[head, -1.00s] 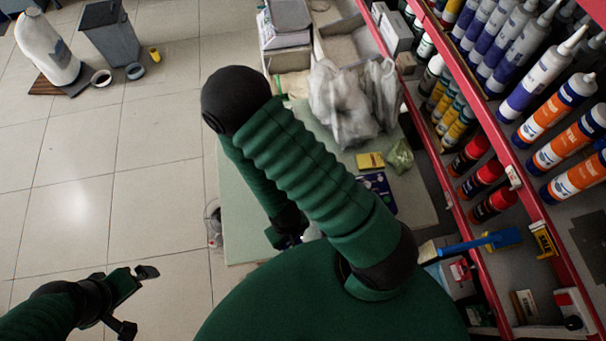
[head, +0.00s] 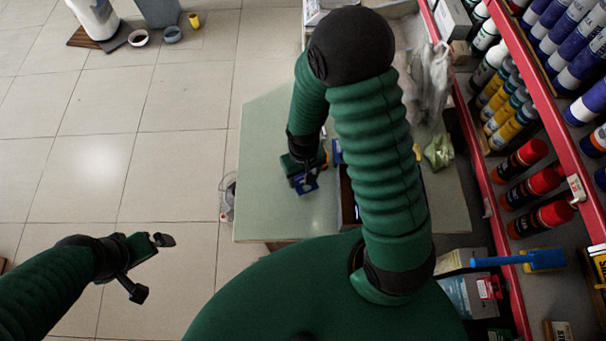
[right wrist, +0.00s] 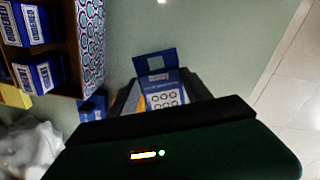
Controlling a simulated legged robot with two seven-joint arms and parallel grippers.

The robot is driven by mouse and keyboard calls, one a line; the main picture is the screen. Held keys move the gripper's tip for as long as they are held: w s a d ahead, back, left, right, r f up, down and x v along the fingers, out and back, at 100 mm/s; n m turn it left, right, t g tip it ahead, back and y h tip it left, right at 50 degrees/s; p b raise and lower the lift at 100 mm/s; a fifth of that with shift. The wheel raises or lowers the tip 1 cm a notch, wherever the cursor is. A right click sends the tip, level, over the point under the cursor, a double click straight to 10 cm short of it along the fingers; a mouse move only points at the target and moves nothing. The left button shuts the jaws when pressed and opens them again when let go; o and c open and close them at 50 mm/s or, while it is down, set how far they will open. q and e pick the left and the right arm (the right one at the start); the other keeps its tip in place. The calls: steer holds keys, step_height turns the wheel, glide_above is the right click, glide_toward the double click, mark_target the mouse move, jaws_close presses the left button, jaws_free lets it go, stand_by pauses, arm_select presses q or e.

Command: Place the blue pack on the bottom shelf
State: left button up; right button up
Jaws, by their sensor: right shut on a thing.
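The blue pack (head: 306,183) is in my right gripper (head: 308,176), over the pale green tabletop. In the right wrist view the blue pack (right wrist: 166,90), with a white printed face, sits between the dark fingers, which are shut on it. I cannot tell whether it touches the tabletop. A small box-like shelf with a patterned side (right wrist: 90,40) shows at the left of that view, with more blue packs (right wrist: 38,75) in its compartments. Its brown edge (head: 348,200) is partly hidden by my arm in the head view. My left gripper (head: 150,266) is open and empty over the floor.
The pale green tabletop (head: 265,150) has bare room left of the pack. A red-edged rack (head: 540,95) of tubes and bottles stands at the right. A clear plastic bag (head: 432,85) and a green item (head: 438,151) lie near it. Tiled floor is open at left.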

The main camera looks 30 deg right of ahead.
mark_target(303, 176)
steer(key=shift+w+d+f, duration=0.15)
steer(key=shift+w+d, duration=0.35)
steer(key=shift+w, duration=0.3)
steer(key=shift+f, duration=1.75)
steer(key=o, duration=1)
steer(key=shift+o, duration=0.2)
